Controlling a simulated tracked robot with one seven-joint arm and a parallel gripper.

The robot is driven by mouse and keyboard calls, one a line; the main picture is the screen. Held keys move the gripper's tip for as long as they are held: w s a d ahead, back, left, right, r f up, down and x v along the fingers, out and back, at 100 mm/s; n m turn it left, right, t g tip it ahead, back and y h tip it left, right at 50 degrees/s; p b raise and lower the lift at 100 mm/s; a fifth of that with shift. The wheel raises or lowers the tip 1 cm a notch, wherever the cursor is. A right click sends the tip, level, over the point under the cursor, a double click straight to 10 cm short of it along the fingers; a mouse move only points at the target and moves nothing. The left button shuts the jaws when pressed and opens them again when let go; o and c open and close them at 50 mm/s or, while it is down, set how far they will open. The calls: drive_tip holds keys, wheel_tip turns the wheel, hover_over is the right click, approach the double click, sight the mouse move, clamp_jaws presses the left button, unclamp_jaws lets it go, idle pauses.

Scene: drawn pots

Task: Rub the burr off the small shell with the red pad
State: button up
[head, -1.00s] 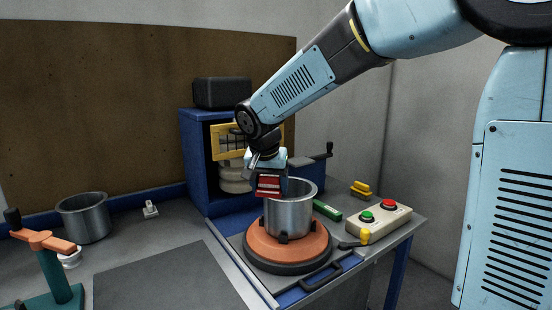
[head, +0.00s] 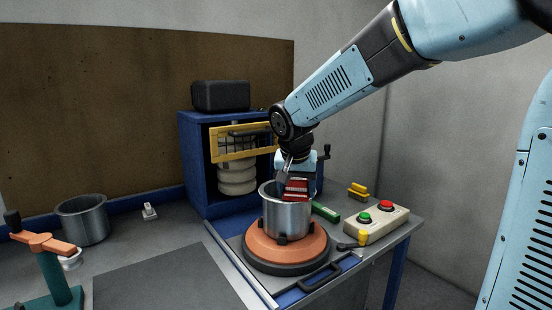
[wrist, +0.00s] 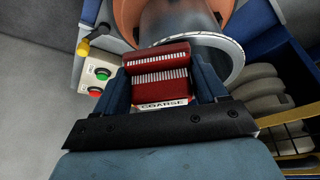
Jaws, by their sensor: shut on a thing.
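The grey metal shell (head: 287,221) stands upright, open end up, on the orange turntable (head: 262,249), with small dark clamps around its foot. My gripper (head: 293,179) points down at the shell's rim, on its right side. It is shut on the red pad (head: 296,194), which overlaps the shell's mouth. In the wrist view the red pad (wrist: 160,69) sits between both fingers, with pale bristle rows and a label reading COARSE. The shell's bright rim (wrist: 234,58) curves just behind it. I cannot tell whether pad and rim touch.
A second grey shell (head: 83,220) stands at the left. A control box (head: 377,222) with green and red buttons is at the right. A blue cabinet (head: 195,165) with a yellow frame stands behind. The dark mat (head: 165,275) at front is clear.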

drive_tip(key=shift+s+a+r, duration=0.1)
drive_tip(key=shift+a+r, duration=0.05)
drive_tip(key=shift+r, duration=3.75)
drive_tip(key=shift+f, duration=0.1)
drive_tip(key=shift+s+f, duration=0.2)
drive_tip(key=shift+f, duration=0.55)
drive_tip(key=shift+s+f, duration=0.15)
drive_tip(key=shift+f, duration=0.55)
drive_tip(key=shift+f, duration=0.1)
drive_tip(key=shift+f, duration=1.8)
drive_tip(key=shift+f, duration=0.5)
drive_tip(key=shift+a, duration=0.15)
